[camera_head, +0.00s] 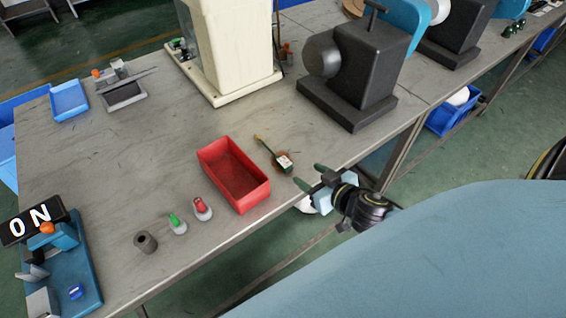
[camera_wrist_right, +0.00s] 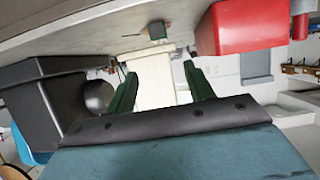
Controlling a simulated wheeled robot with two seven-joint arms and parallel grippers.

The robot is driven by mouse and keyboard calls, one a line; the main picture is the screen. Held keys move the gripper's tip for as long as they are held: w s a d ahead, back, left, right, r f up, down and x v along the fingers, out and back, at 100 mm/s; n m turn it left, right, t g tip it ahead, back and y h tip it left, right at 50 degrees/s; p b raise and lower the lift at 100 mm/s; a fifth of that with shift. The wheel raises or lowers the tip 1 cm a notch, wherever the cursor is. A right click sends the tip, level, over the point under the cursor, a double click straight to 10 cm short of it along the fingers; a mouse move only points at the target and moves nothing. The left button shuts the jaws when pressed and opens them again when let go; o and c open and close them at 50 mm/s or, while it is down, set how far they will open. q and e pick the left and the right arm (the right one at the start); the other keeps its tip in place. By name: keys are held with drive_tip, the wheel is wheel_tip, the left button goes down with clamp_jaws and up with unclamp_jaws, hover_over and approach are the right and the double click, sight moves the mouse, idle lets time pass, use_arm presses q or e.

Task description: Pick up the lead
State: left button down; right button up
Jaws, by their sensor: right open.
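A small dark, slender piece with a white patch, which looks like the lead (camera_head: 284,161), lies on the grey table just right of the red bin. Its thin end points up and left, and a brownish patch shows around its near end. In the right wrist view a small green block (camera_wrist_right: 157,30) shows near the table edge and seems to be the same piece. My right gripper (camera_head: 307,175) is open and empty, near the table's front edge and apart from the piece. Its two green fingers are spread in the wrist view (camera_wrist_right: 161,72). My left gripper is not in view.
The red bin (camera_head: 262,190) stands close left of the piece. A dark machine (camera_head: 352,85) and a cream machine (camera_head: 237,85) stand behind. Red-tipped (camera_head: 202,210) and green-tipped (camera_head: 178,225) small parts sit left of the bin. The table between piece and machines is clear.

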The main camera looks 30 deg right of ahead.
sight(285, 162)
drive_tip(key=b+x, duration=0.1)
drive_tip(key=x, duration=0.7)
drive_tip(key=shift+w+a+f, duration=0.15)
drive_tip(key=x, duration=0.2)
drive_tip(key=b+x, duration=0.1)
drive_tip(key=x, duration=0.2)
drive_tip(key=shift+f, duration=0.4)
drive_tip(key=c, duration=1.1)
